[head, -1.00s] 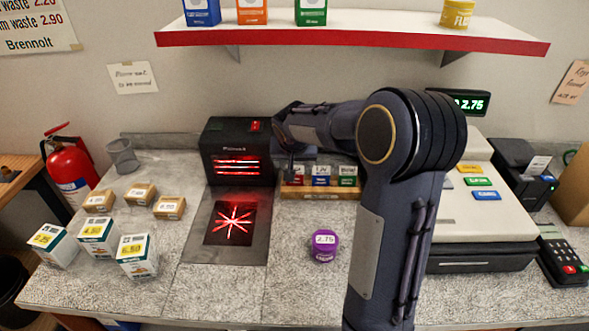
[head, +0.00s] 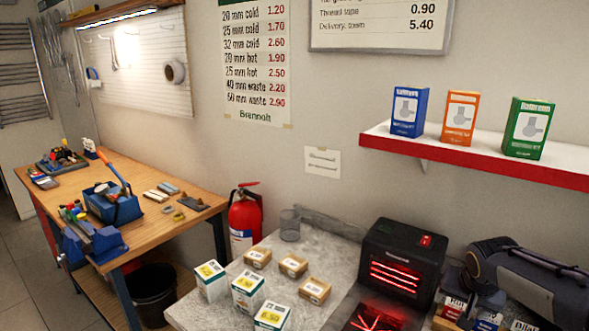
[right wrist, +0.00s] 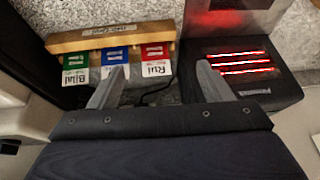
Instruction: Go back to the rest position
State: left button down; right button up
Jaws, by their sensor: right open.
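My right arm enters the head view at the lower right, and its gripper (head: 468,288) hangs just right of the black scanner box (head: 402,262). In the right wrist view the two fingers (right wrist: 160,72) are spread apart with nothing between them. Past the fingertips stands a wooden rack (right wrist: 92,40) with red, blue and green labelled blocks; part of it shows in the head view (head: 440,324). The scanner box, with glowing red lines, is right of the fingers in the right wrist view (right wrist: 228,84). My left gripper is not in view.
Small brown boxes (head: 293,265) and white-green cartons (head: 248,288) stand on the grey counter (head: 335,252). A fire extinguisher (head: 245,215) is beside it. A wooden workbench (head: 150,207) with tools is at left. A red-edged shelf (head: 480,160) hangs above the scanner.

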jog(key=s+a+n+t+y, duration=0.1)
jog(key=s+a+n+y, duration=0.5)
jog(key=s+a, duration=1.3)
jog(key=s, duration=0.4)
jog(key=shift+s+f, duration=0.15)
jog(key=shift+s, duration=0.05)
jog(key=shift+a, duration=0.1)
